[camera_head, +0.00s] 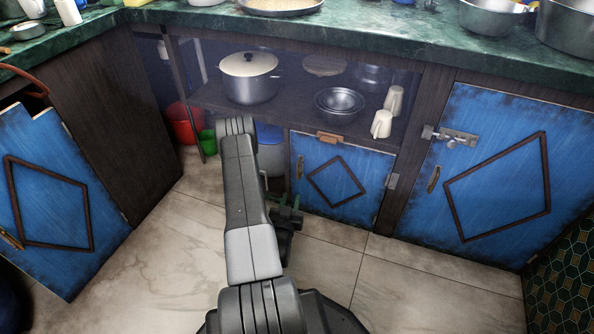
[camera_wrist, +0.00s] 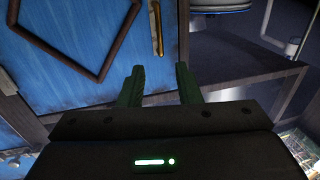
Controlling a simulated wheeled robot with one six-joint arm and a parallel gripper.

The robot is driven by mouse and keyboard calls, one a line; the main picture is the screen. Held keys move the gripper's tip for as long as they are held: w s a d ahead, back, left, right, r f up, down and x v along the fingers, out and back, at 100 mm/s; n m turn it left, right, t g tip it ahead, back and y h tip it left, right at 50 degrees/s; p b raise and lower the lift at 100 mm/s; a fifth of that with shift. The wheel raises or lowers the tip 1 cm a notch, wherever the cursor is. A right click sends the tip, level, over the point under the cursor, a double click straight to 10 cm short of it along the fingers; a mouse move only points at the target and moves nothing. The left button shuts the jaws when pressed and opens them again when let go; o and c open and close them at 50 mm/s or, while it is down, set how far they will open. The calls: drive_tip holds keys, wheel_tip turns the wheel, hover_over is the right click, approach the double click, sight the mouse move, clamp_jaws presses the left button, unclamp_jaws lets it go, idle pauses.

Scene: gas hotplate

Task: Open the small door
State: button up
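The small door (camera_head: 338,178) is a worn blue panel with a dark diamond trim, below the shelf, and looks shut. It fills the upper left of the wrist view (camera_wrist: 55,45). Its slim brass-coloured handle (camera_head: 300,167) is near its left edge; the handle also shows in the wrist view (camera_wrist: 156,28). A small wooden piece (camera_head: 330,137) sits at the door's top edge. My gripper (camera_wrist: 160,67) is open and empty, its two green fingers apart. The handle lies beyond the fingertips, roughly in line with the gap. In the head view my arm partly hides the gripper.
The shelf above holds a lidded pot (camera_head: 249,78), steel bowls (camera_head: 339,102) and white mugs (camera_head: 382,124). A larger blue door (camera_head: 497,175) with a metal bolt (camera_head: 450,136) stands right; another blue door (camera_head: 50,200) is left. Red (camera_head: 182,122) and green buckets (camera_head: 208,141) stand behind. The tiled floor in front is clear.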

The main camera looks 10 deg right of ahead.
sight(298, 171)
drive_tip(key=b+x, duration=0.4)
drive_tip(key=x, duration=0.9)
drive_tip(key=shift+w+d, duration=0.15)
drive_tip(key=shift+w, duration=0.15)
clamp_jaws()
